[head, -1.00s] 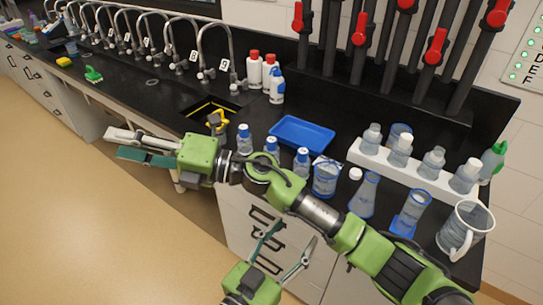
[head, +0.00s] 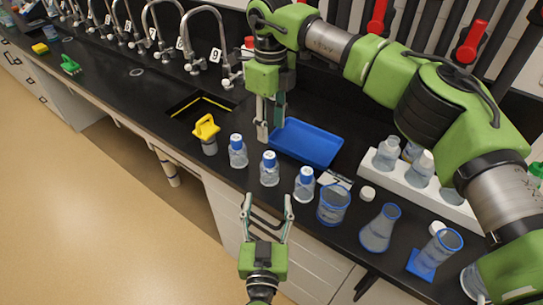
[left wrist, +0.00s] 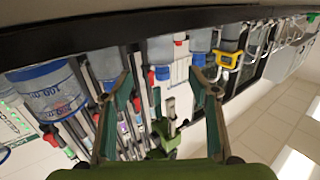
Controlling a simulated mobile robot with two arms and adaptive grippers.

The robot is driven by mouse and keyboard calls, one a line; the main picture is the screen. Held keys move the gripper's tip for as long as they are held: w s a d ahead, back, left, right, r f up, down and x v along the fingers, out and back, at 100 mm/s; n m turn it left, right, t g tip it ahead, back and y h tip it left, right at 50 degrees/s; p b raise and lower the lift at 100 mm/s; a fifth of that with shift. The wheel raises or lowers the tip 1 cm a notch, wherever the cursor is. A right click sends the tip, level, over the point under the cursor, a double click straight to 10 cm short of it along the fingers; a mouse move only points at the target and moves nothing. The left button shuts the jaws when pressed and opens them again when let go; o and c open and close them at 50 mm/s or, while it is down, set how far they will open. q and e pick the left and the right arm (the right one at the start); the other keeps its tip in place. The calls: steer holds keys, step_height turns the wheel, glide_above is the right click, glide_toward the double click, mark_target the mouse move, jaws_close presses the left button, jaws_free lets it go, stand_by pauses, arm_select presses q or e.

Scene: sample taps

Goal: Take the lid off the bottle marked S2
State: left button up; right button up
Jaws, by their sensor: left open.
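Three clear bottles with blue lids stand in a row along the counter's front edge in the head view: a left one (head: 238,154), a middle one (head: 269,172) and a right one (head: 304,188). The marks on their lids are too small to read. My left gripper (head: 266,203) is open and empty, in front of the counter edge below the middle and right bottles. The left wrist view is upside down; the middle bottle (left wrist: 160,50) shows between the open fingers. My right gripper (head: 270,128) points down by the blue tray; its opening is unclear.
The blue tray (head: 305,143) lies behind the bottles. A beaker (head: 333,206), a flask (head: 380,230) and a small white cap (head: 367,193) are to the right. A yellow-topped container (head: 207,132) stands left, by the sink. A white rack (head: 462,209) is at the right.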

mark_target(269, 175)
steer(key=s, duration=0.1)
steer(key=s+r, duration=0.1)
steer(key=s, duration=0.1)
steer(key=shift+s+a+r, duration=0.1)
steer(key=shift+a+r, duration=0.15)
steer(key=shift+a, duration=0.1)
arm_select(q)
steer(key=w, duration=0.9)
steer(key=shift+w+d+r, duration=0.15)
steer(key=shift+w+r, duration=0.15)
steer(key=shift+w, duration=0.1)
arm_select(e)
steer(key=shift+w+d+f, duration=0.1)
steer(key=shift+w+f, duration=0.3)
steer(key=shift+w, duration=0.25)
arm_select(q)
steer(key=shift+w+r, duration=0.1)
steer(key=shift+w, duration=0.45)
arm_select(e)
steer(key=shift+s+r, duration=0.2)
steer(key=shift+s, duration=0.05)
arm_select(q)
steer(key=shift+w, duration=0.45)
arm_select(e)
steer(key=shift+w+f, duration=0.15)
steer(key=shift+w, duration=0.05)
